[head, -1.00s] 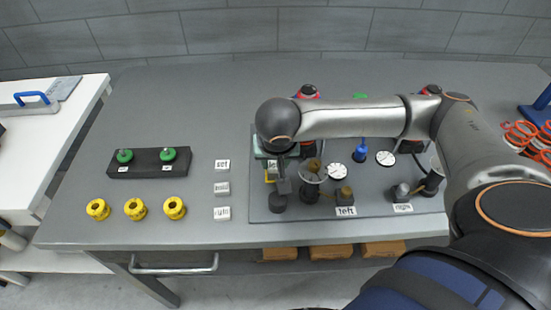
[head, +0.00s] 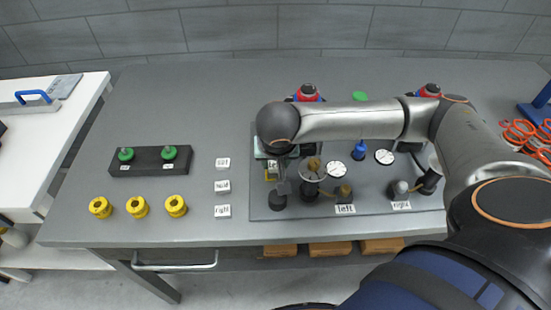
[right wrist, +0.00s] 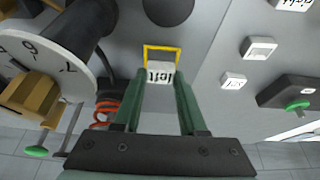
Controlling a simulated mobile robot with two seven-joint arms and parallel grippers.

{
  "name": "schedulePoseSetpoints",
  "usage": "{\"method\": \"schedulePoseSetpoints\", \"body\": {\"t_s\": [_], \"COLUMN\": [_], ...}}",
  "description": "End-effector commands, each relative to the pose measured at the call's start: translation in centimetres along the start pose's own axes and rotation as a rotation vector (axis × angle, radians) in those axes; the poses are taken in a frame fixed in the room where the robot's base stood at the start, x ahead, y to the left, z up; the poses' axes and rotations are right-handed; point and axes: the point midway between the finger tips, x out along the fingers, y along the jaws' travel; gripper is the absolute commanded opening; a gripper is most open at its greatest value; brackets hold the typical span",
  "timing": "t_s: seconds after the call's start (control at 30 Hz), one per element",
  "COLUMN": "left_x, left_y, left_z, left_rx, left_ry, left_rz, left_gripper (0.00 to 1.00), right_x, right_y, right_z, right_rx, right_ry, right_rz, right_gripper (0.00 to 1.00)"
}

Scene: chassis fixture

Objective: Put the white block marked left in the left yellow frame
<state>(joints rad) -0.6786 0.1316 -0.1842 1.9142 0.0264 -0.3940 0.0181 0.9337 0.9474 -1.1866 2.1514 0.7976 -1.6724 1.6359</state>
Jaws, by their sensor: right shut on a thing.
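The white block marked left (right wrist: 160,72) is between the green fingers of my right gripper (right wrist: 160,80), which is shut on it. A yellow frame (right wrist: 162,47) shows just beyond the block in the right wrist view. The block overlaps the frame's near part, and I cannot tell whether it is inside the frame or above it. In the head view the frame (head: 268,177) is partly hidden by my right arm and lies at the left side of the grey plate (head: 300,208). My left gripper is not in view.
White blocks (head: 222,187) lie left of the plate, near yellow rings (head: 137,206) and a black holder (head: 149,161) with green knobs. Gauges (head: 335,169) and fittings crowd the plate.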

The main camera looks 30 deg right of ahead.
Motion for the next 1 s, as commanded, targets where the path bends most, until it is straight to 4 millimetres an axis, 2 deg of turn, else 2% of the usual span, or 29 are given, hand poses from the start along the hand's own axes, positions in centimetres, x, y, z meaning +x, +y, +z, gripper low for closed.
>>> {"method": "schedulePoseSetpoints", "body": {"t_s": [0.27, 1.0], "left_x": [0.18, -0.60], "left_y": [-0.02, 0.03], "left_z": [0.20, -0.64], "left_rx": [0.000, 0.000], "left_ry": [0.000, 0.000], "left_rz": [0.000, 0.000], "left_gripper": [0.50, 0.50], "right_x": [1.15, 1.02], "right_y": [-0.02, -0.06], "right_z": [0.49, 0.45], "right_rx": [0.000, 0.000], "right_ry": [-0.001, -0.001], "right_rz": [-0.001, -0.001], "right_gripper": [0.00, 0.00]}}
